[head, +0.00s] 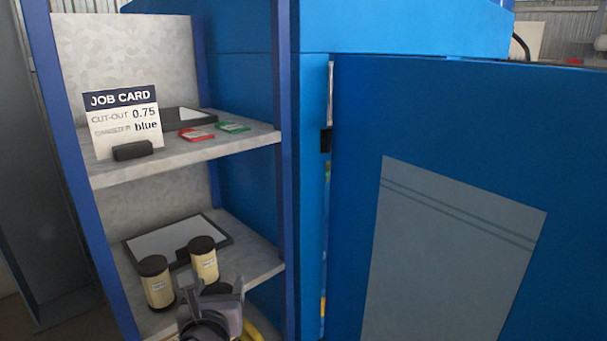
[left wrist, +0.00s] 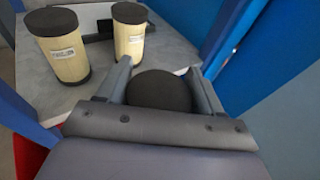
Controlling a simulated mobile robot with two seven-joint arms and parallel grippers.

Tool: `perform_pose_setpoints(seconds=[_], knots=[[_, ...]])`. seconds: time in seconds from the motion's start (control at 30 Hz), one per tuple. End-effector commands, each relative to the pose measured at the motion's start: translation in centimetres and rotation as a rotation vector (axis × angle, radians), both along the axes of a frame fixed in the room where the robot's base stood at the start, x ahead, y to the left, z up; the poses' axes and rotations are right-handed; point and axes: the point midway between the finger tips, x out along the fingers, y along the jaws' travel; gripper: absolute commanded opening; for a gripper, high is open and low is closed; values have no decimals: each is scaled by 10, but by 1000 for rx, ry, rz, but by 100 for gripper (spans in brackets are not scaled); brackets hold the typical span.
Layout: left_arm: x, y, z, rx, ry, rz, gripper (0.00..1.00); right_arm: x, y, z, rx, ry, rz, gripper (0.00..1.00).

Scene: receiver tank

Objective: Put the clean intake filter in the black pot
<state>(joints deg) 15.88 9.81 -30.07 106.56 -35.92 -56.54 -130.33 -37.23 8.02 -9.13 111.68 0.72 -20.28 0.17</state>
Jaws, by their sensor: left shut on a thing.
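My left gripper (head: 218,289) is at the front of the lower shelf, to the right of two cream filters. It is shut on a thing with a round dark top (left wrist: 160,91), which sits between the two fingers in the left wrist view. This top looks like the filters' caps, but its sides are hidden. The left filter (head: 157,285) and right filter (head: 204,262) stand upright with dark caps and pale labels. They also show in the left wrist view, as the left filter (left wrist: 64,52) and right filter (left wrist: 129,36). I cannot make out a black pot. My right gripper is not in view.
The lower shelf (head: 255,262) also holds a dark-framed tray (head: 222,232). The upper shelf (head: 235,142) holds a job card (head: 122,118), a red item (head: 196,135) and a green item (head: 233,127). Blue posts bound the rack. A large blue panel (head: 350,200) stands close on the right.

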Motion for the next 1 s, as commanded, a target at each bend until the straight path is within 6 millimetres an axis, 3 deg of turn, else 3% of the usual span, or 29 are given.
perform_pose_setpoints(seconds=[0.2,0.4,0.67,0.83,1.0], knots=[[-53,25,-18,0,3,-49,33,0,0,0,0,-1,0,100],[-97,38,-19,9,-5,-101,33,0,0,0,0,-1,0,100],[-128,44,-13,18,-16,-146,33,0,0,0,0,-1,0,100],[-137,45,-34,20,-15,-150,33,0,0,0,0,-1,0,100],[-139,44,-41,18,-20,-154,33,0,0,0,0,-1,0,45]])
